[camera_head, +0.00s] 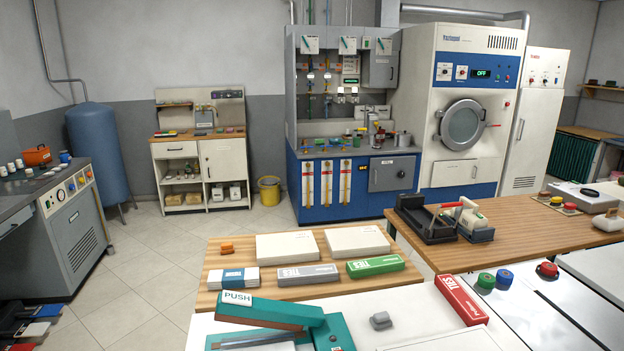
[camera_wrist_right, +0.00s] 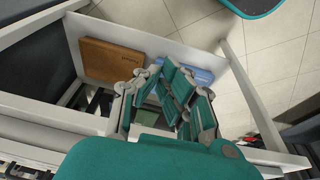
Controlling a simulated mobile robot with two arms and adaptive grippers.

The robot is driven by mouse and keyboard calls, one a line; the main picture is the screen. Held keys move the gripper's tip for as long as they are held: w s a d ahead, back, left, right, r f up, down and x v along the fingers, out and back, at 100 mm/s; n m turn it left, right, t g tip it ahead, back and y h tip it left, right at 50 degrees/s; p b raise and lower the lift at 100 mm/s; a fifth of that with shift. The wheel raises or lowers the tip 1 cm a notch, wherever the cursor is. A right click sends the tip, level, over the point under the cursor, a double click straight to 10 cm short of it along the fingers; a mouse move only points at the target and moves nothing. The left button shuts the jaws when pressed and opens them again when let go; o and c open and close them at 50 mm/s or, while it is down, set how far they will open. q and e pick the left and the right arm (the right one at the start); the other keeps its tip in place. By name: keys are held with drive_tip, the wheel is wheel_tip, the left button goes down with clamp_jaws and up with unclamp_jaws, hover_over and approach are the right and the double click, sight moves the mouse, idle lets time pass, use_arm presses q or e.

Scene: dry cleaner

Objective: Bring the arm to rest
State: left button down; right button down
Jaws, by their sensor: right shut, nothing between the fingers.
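In the right wrist view my right gripper (camera_wrist_right: 161,80) is shut and empty. Its teal jointed fingers sit over a white-walled open compartment (camera_wrist_right: 138,42), with a brown box (camera_wrist_right: 110,62) behind and left of the fingers. A light blue item (camera_wrist_right: 200,74) shows partly behind the fingers. Whether the fingers touch anything there cannot be told. Neither gripper shows in the head view, and my left gripper is in no view.
In the head view a teal device marked PUSH (camera_head: 265,310) stands on the white front counter. Flat boxes (camera_head: 287,247) lie on the wooden top behind it. A wooden table (camera_head: 520,225) holds trays at right. Tiled floor (camera_head: 160,240) lies open at left.

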drive_tip(key=s+f+g+b, duration=0.1)
drive_tip(key=s+f, duration=0.2)
drive_tip(key=f, duration=0.7)
drive_tip(key=s+f+b, duration=0.1)
drive_tip(key=s+f, duration=0.2)
drive_tip(key=f, duration=0.7)
drive_tip(key=s+d+f+g+b, duration=0.1)
drive_tip(key=s+d+f, duration=0.2)
drive_tip(key=s+f, duration=1)
drive_tip(key=shift+s+d+f+b, duration=0.15)
drive_tip(key=shift+s+b, duration=0.2)
